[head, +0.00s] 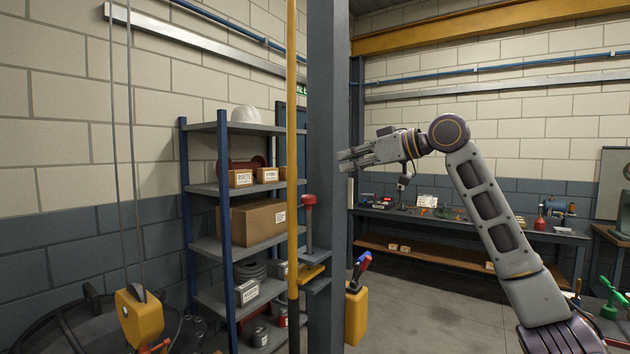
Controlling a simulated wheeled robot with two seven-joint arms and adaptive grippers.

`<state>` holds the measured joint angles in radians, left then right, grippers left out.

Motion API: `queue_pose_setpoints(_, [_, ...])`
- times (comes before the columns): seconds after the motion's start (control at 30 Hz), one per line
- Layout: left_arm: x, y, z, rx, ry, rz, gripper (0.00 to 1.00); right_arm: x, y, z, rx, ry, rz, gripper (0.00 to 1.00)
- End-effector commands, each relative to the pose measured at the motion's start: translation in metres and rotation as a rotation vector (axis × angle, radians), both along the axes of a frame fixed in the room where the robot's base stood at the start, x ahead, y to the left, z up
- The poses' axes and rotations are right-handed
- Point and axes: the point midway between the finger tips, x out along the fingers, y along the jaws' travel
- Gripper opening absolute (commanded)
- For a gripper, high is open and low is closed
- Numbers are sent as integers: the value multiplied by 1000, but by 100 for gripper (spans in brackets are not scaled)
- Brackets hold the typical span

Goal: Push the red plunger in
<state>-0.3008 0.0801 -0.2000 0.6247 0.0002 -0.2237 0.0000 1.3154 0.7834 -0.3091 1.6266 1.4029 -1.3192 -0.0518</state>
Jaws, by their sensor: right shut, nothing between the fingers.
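The red plunger (309,200) has a red knob on top of a thin upright rod. The rod stands above a small grey bracket on the dark steel post (327,120), near the middle of the head view. My right gripper (343,161) reaches in from the right with its fingers pointing left. It is shut and empty. In the picture it lies above and to the right of the red knob, apart from it, in front of the post's right edge. The depth between them is hard to tell. My left gripper is not in view.
A yellow vertical pole (292,120) stands just left of the plunger. Behind it is a shelf (206,190) with boxes. A yellow hook block (139,316) hangs on cables at lower left. A workbench (480,229) with tools stands at the back right; floor before it is open.

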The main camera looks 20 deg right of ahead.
Motion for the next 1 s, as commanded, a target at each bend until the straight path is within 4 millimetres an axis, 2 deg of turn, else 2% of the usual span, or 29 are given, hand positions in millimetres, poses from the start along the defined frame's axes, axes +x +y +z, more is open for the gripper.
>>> queue_pose_setpoints(0.57, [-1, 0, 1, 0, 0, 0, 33, 1, 1, 3, 3, -3, 1, 0])
queue_pose_setpoints(0.77, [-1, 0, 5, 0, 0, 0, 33, 12, 10, -1, 2, -1, 2, 0])
queue_pose_setpoints(1.0, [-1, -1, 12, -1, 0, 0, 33, 35, 28, -7, 2, -2, 3, 0])
